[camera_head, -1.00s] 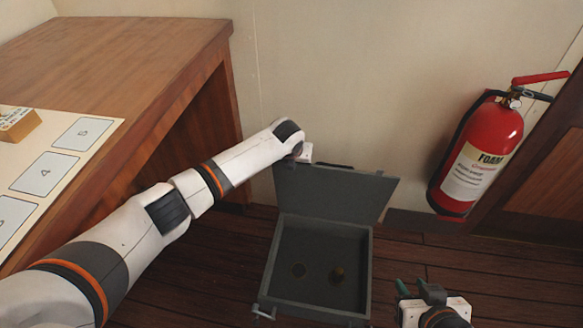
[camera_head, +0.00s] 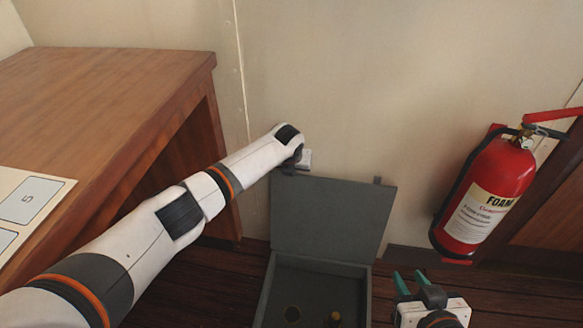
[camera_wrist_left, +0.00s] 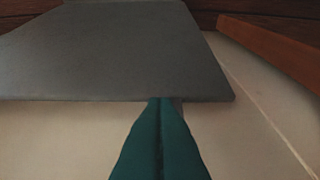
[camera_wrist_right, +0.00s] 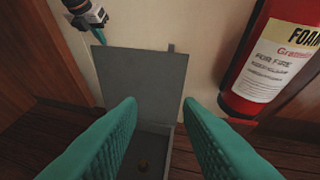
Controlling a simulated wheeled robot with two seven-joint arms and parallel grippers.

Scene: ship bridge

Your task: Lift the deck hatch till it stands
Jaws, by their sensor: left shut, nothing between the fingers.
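The deck hatch is a grey lid (camera_head: 330,218) hinged on a grey frame (camera_head: 266,300) in the floor. In the head view the lid stands raised near the wall; I cannot tell whether it is fully upright. My left gripper (camera_wrist_left: 160,100) is shut and empty at the lid's edge, its fingertips touching or almost touching it. In the head view its fingers are hidden behind the wrist by the lid's top left corner. My right gripper (camera_head: 411,281) is open and empty, right of the frame. In the right wrist view the lid (camera_wrist_right: 135,80) shows beyond the open fingers (camera_wrist_right: 160,107).
A red fire extinguisher (camera_head: 488,195) hangs on the wall at the right. The pale wall (camera_head: 380,80) is close behind the lid. Dark floorboards (camera_head: 500,285) are clear at the lower right.

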